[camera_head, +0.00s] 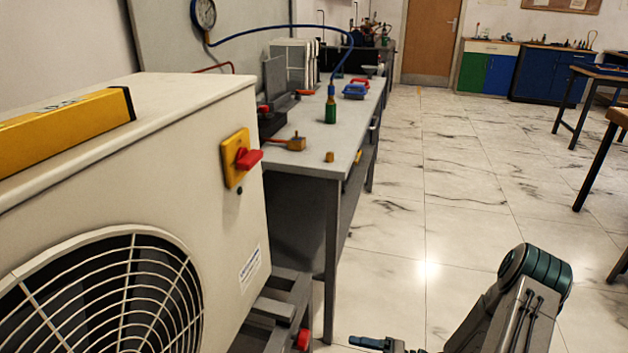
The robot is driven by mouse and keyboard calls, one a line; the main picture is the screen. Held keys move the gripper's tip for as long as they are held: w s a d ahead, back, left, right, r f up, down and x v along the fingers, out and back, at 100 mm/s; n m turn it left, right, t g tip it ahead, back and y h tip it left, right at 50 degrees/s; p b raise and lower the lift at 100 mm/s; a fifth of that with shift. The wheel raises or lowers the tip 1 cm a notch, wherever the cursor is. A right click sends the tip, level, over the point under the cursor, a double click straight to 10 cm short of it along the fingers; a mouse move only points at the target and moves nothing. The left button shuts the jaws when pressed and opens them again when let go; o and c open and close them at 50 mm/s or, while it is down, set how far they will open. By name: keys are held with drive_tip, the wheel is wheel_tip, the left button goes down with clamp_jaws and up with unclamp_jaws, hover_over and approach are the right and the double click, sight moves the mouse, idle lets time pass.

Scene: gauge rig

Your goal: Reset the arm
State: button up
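My arm shows at the bottom right, with its bent elbow raised over the tiled floor. The part that looks like my gripper (372,343) is at the bottom edge, left of the elbow and right of the workbench leg. It is partly cut off by the frame, and I cannot tell whether its fingers are open or shut. I see nothing held at its visible part. It is over the floor, apart from the bench.
A white fan unit (190,130) with a red-and-yellow switch (240,158) fills the left. A grey workbench (310,165) holds a green bottle-like part (331,108) on a blue hose and a brass fitting (329,157). The marble floor (450,190) is clear toward the wooden door (430,40).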

drive_tip(key=s+r+n+g+h+p, duration=0.1)
drive_tip(key=s+r+h+p, duration=0.3)
drive_tip(key=r, duration=1.4)
drive_tip(key=s+r+n+g+h+p, duration=0.1)
drive_tip(key=s+r+h+p, duration=0.4)
drive_tip(key=r+p, duration=0.8)
drive_tip(key=s+r+n+g+h+p, duration=0.1)
drive_tip(key=s+r+h+p, duration=0.3)
drive_tip(key=r, duration=2)
drive_tip(key=n+h+p, duration=0.1)
drive_tip(key=h+p, duration=0.2)
drive_tip(key=p, duration=0.2)
drive_tip(key=shift+s+d+r+n+h, duration=0.25)
drive_tip(key=shift+s+d+n+h, duration=0.1)
drive_tip(key=shift+d+n+h, duration=0.05)
